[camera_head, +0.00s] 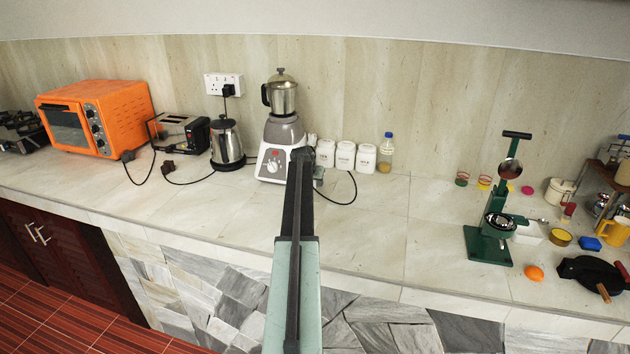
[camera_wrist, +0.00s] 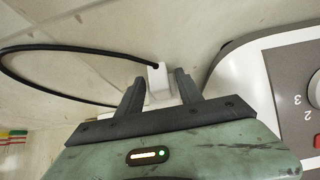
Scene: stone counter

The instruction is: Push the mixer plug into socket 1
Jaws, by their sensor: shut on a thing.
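My gripper (camera_wrist: 159,84) is shut on a small white plug (camera_wrist: 157,72), held between its two dark fingers in the wrist view. A black cable (camera_wrist: 62,48) leaves the plug and loops to the left. The mixer (camera_head: 281,135), white and grey with a steel jar, stands by the back wall; its base (camera_wrist: 262,75) is right of my gripper in the wrist view. In the head view my arm covers the mixer's right edge and most of the gripper. The double wall socket (camera_head: 216,79) is up and left of the mixer, with a black plug (camera_head: 228,90) in its right half.
A kettle (camera_head: 226,143), toaster (camera_head: 180,132) and orange oven (camera_head: 98,117) stand left of the mixer, with loose black plugs (camera_head: 167,167) before them. White jars (camera_head: 345,156) and a bottle (camera_head: 386,152) stand to its right. The counter's middle (camera_head: 400,220) is clear.

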